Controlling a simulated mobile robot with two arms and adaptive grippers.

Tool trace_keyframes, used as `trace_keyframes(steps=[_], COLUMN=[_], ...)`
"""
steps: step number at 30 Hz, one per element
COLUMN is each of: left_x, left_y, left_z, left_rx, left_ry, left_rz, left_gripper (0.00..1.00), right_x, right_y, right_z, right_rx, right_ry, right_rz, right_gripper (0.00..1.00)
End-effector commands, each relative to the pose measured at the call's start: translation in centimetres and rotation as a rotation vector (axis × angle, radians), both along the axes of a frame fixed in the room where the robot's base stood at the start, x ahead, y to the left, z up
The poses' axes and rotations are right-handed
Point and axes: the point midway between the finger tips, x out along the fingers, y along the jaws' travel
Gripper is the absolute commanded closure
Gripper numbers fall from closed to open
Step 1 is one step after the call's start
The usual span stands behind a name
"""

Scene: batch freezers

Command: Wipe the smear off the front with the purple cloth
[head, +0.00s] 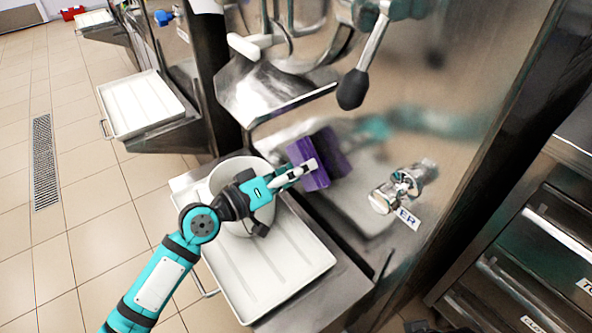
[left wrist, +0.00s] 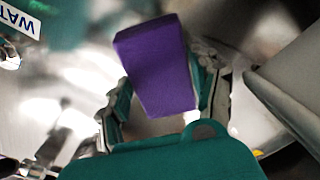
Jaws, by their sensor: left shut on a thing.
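The purple cloth (head: 308,163) is a folded, block-like pad held at the tip of my left gripper (head: 297,172). It also shows in the left wrist view (left wrist: 158,65), between the fingers of the left gripper (left wrist: 155,115), which is shut on it. The cloth is close to the shiny steel front (head: 450,75) of the machine, beside its dark purple reflection. I cannot tell whether it touches the steel. I cannot make out the smear among the blurred reflections. My right gripper is not in view.
A black-knobbed lever (head: 352,88) and spout hang above the cloth. A labelled tap (head: 396,190) sticks out to its right. Below are a white tray (head: 297,285) and a white bucket (head: 218,183), partly behind my arm. Dark drawers (head: 540,255) stand at the right.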

Motion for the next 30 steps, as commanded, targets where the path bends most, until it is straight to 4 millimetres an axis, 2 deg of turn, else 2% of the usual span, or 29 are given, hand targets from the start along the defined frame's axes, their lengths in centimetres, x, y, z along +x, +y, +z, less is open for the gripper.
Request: trace_keyframes(steps=[22,27,30], left_x=[0.9,0.5,-0.2], left_y=[-1.2,-1.5,-1.9], left_z=[0.1,0.2,0.2], left_rx=[-0.001,-0.001,-0.001], left_ry=[-0.001,0.001,0.002], left_rz=[0.000,0.000,-0.001], left_gripper=[0.63,0.63,0.63], right_x=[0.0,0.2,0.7], right_y=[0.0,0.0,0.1], right_z=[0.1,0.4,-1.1], right_rx=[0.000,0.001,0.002], right_ry=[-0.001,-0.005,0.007], right_rz=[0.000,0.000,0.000], right_gripper=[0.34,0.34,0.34])
